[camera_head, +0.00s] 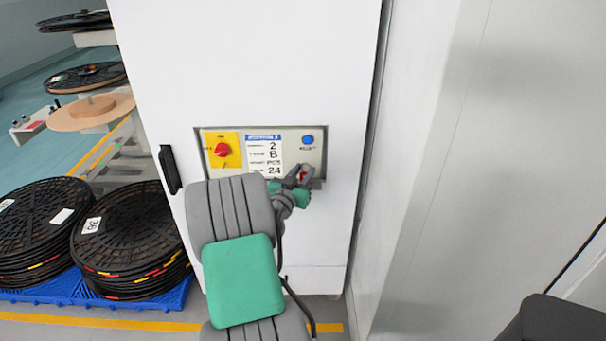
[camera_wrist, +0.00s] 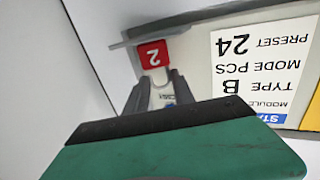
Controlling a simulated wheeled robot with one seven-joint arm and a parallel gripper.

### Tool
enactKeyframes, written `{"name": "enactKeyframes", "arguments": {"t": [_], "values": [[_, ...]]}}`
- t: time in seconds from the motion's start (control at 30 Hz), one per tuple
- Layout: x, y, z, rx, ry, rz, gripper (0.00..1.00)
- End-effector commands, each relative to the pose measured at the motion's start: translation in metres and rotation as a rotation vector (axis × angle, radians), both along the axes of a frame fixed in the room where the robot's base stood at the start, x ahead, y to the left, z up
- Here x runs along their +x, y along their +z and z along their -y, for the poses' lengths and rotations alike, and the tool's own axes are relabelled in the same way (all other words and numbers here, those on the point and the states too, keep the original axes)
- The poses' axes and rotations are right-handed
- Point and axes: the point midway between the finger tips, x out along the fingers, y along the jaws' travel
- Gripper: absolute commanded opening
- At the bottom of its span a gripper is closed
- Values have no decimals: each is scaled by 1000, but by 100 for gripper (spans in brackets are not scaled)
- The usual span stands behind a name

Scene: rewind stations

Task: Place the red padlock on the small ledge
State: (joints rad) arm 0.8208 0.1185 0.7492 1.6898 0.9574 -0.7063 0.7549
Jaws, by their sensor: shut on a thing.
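The red padlock (camera_wrist: 153,54), marked with a white 2, is in my gripper (camera_wrist: 158,82). The fingers are shut on its shackle, and its body points away from my wrist. In the wrist view the scene is upside down. The small grey ledge (camera_wrist: 180,32) sticks out from the panel's lower corner, right beside the padlock's body end. Whether the padlock touches the ledge or hovers just over it, I cannot tell. In the head view my gripper (camera_head: 301,174) is at the panel's lower right, with a bit of red padlock (camera_head: 303,177) showing; the ledge (camera_head: 317,184) is mostly hidden.
The control panel (camera_head: 291,139) on the white cabinet (camera_head: 250,60) has a red knob (camera_head: 222,149), a blue button (camera_head: 307,140) and a label. A black handle (camera_head: 170,169) is left of it. A grey wall stands close on the right. Black reels (camera_head: 126,235) lie on a blue pallet, left.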

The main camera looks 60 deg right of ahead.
Motion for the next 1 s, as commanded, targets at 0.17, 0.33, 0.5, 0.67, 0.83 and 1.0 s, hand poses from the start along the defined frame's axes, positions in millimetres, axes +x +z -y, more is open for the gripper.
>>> {"name": "enactKeyframes", "arguments": {"t": [0.17, 0.33, 0.5, 0.67, 0.83, 1.0], "values": [[0, 0, 0, -3, 0, 2, 0], [1, -4, 0, -3, 0, 2, 0], [1, -3, 0, -3, 0, 2, 41], [0, -3, 0, -3, 0, 2, 52], [0, -3, 0, -2, 0, 2, 52], [1, 0, -6, -2, 3, 1, 52]]}}
